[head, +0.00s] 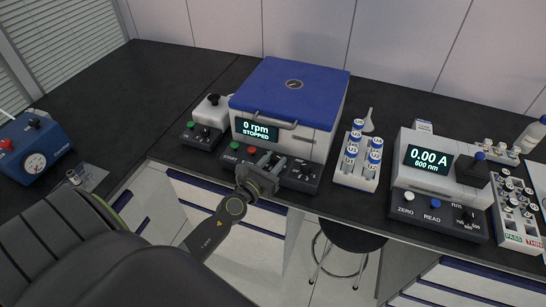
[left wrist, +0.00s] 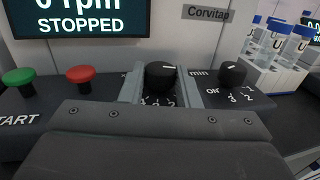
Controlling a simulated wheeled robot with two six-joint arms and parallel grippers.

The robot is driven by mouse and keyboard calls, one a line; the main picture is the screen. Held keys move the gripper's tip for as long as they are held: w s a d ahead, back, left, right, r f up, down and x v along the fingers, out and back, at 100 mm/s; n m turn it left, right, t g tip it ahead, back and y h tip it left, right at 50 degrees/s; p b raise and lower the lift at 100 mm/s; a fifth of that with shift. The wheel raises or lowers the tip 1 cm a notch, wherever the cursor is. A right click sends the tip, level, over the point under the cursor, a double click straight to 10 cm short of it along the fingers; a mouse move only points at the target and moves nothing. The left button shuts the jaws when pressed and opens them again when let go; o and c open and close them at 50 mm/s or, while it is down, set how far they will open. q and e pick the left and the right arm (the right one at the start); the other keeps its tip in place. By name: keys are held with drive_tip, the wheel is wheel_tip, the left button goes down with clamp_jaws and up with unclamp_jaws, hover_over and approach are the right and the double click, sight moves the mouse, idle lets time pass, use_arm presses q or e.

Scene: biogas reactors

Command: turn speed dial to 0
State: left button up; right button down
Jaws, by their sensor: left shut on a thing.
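The centrifuge (head: 285,100) has a closed blue lid, and its screen (head: 256,131) reads 0 rpm, STOPPED. My left gripper (head: 269,161) is at its front control panel. In the left wrist view, the gripper (left wrist: 161,88) is shut on a black dial (left wrist: 160,76), one finger on each side. This appears to be the speed dial; its label is mostly hidden by a finger. Its white pointer line points to the right, and numbers show partly below it. A second black dial (left wrist: 232,74), marked min, stands just right of the fingers. My right gripper is not in view.
A green button (left wrist: 17,78) and a red button (left wrist: 81,75) sit left of the gripped dial. A rack of blue-capped tubes (head: 357,172) stands right of the centrifuge, then a photometer (head: 433,165) reading 0.00 A. A stool (head: 350,237) stands below the bench.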

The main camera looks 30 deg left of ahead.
use_arm(q)
drive_tip(key=o, duration=1)
drive_tip(key=s+b, duration=0.2)
drive_tip(key=s, duration=0.3)
drive_tip(key=s+b, duration=0.2)
drive_tip(key=s, duration=0.4)
drive_tip(key=s+b, duration=0.2)
drive_tip(key=s, duration=0.4)
drive_tip(key=shift+s+d, duration=0.2)
drive_tip(key=shift+d, duration=0.05)
